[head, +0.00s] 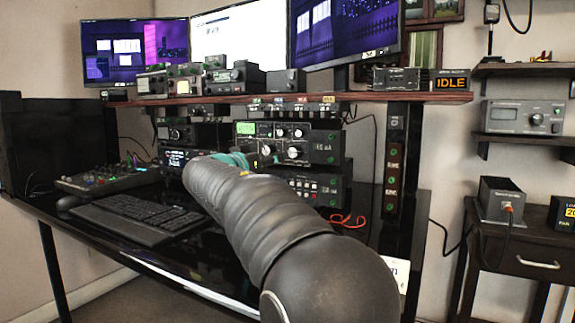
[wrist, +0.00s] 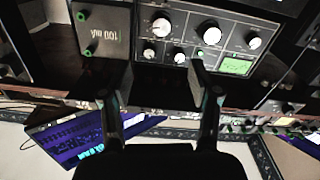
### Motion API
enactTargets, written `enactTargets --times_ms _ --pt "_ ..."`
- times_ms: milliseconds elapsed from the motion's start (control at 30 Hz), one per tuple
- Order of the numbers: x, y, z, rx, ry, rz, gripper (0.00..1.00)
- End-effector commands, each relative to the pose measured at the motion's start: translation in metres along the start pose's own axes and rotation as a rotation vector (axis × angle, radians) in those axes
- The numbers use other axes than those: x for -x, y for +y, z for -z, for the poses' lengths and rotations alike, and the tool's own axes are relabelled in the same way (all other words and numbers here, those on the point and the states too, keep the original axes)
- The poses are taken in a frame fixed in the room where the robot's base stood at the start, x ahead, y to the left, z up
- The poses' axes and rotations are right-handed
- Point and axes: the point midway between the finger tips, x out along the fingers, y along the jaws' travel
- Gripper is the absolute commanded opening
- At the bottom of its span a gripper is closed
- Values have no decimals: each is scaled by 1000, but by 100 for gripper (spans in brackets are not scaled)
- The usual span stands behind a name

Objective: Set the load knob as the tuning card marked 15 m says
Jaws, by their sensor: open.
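A tuner unit (head: 275,130) with a lit green display and several pale-capped knobs stands on the desk under the shelf in the head view. Its panel shows upside down in the wrist view, with a large knob (wrist: 161,27), another knob (wrist: 254,42), smaller knobs and the green display (wrist: 236,66). The knob labels are too small to read, so I cannot tell which is the load knob. My gripper (wrist: 151,80) is open and empty, its fingers spread in front of the panel, apart from the knobs. A white card (head: 397,272) is partly hidden behind my arm; its marking is unclear.
A keyboard (head: 135,216) and a mixer (head: 112,178) lie on the black desk left of my arm. A shelf (head: 290,98) with small radios runs above the tuner. Red cable (head: 345,221) lies at its right.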

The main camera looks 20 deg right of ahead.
Motion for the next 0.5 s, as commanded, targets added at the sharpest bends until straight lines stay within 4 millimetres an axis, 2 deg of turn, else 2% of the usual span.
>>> enactTargets --times_ms 33,233,500 --pt "-1 -1 -5 -1 1 0 62" --pt "-17 0 -3 -1 0 -2 62" --pt "-66 0 -3 0 -1 -3 62"
